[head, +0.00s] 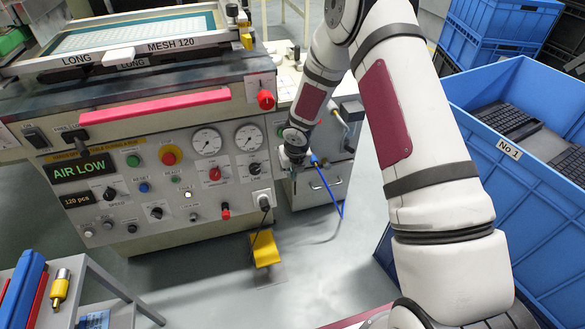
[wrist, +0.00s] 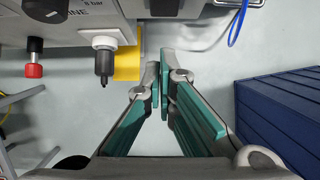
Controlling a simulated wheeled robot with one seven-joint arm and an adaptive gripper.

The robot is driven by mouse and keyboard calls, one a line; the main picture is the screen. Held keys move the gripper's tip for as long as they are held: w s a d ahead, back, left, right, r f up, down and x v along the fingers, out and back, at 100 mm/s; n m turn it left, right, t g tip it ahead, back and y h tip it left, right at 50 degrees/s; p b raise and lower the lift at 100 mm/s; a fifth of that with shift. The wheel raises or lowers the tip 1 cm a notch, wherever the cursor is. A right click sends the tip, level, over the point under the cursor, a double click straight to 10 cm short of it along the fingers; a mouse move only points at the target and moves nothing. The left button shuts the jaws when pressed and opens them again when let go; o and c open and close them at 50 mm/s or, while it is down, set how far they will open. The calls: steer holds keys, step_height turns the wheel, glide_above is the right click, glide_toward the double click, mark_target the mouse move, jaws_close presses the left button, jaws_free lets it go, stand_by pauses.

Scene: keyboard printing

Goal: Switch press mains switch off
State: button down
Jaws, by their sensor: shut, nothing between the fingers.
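The press front panel (head: 110,215) fills the left of the head view, with dials, buttons and knobs. Its lit display (head: 80,170) reads AIR LOW. Candidates for the mains switch are a red knob (head: 266,99) on a white plate at the upper right corner, a red-handled switch (head: 215,173) below a gauge, and a black switch (head: 36,136) at the upper left; the labels are too small to tell which. My gripper (head: 295,150) is just right of the panel, apart from it. In the wrist view its teal-padded fingers (wrist: 162,68) are together and empty.
A black plug (wrist: 103,60), a red knob (wrist: 34,70) and a yellow pedal (wrist: 127,64) are left of my fingers. A blue hose (head: 330,188) hangs by a grey cabinet (head: 318,190). A blue crate (head: 500,195) stands right, a grey cart (head: 100,285) lower left.

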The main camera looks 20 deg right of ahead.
steer(key=shift+w+f+b, duration=0.15)
steer(key=shift+w+f, duration=0.35)
steer(key=shift+w, duration=0.4)
steer(key=shift+w+f+b, duration=0.15)
steer(key=shift+w+f, duration=0.3)
steer(key=shift+w, duration=0.45)
steer(key=shift+w+f, duration=0.2)
steer(key=shift+f, duration=0.1)
steer(key=shift+r+p, duration=0.8)
steer(key=shift+p, duration=0.1)
